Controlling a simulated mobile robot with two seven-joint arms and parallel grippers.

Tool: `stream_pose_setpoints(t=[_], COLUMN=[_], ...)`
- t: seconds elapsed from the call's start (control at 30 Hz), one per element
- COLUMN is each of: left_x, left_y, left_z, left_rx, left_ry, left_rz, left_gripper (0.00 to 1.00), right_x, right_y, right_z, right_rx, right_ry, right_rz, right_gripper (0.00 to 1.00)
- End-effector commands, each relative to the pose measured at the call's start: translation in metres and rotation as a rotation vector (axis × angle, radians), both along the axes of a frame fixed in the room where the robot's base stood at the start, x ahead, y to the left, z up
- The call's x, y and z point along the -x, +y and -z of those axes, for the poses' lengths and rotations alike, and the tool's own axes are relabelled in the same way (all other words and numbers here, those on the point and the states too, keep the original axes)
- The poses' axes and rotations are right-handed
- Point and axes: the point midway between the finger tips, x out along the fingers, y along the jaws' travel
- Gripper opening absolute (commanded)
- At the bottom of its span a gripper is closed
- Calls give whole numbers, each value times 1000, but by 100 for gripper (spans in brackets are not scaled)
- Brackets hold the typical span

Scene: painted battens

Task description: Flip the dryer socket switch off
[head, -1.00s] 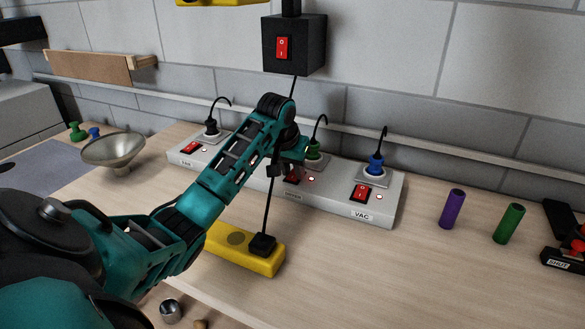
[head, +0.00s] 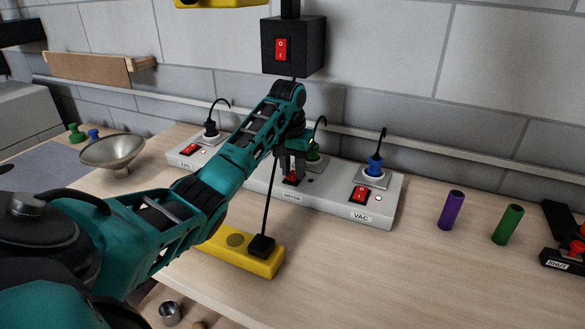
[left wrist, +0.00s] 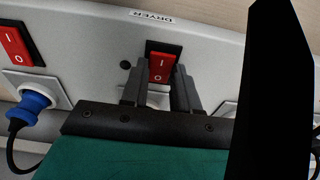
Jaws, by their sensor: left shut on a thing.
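The dryer socket switch (left wrist: 163,64) is a red rocker marked I and O in a black frame, below the DRYER label (left wrist: 152,17) in the left wrist view. In the head view it shows partly (head: 291,180) on the grey power strip (head: 330,206). My left gripper (head: 291,169) is down at this switch. In the left wrist view its dark fingers (left wrist: 160,88) are on either side of the rocker's lower end, shut on it. The small indicator (left wrist: 125,64) beside the switch looks dark. My right gripper is not in view.
The VAC switch (head: 360,194) and blue plug (head: 375,165) are to the right; a green plug (head: 312,156) is close behind my gripper. A black box with a red switch (head: 293,45) hangs above. A yellow block (head: 235,251) with a rod stands in front.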

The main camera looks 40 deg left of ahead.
Motion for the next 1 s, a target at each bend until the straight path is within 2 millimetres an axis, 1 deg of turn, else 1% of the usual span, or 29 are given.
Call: stream_pose_setpoints(t=[0.27,0.3,0.53,0.57,0.83,0.93,1.0], left_x=[0,0,0,0,0,0,2], left_y=[0,0,0,0,0,0,0], left_z=[-1,-1,-1,-1,-3,-12,-22], left_rx=[1,0,0,0,0,0,0], left_ry=[2,1,1,1,0,-3,-4], left_rz=[0,0,0,0,0,1,0], left_gripper=[0,32,54,55,55,55,55], right_x=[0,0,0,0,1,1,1], right_y=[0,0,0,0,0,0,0], right_z=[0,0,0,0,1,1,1], right_rx=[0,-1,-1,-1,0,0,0], right_ry=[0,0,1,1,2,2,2], right_rz=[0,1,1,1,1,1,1], right_gripper=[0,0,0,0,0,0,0])
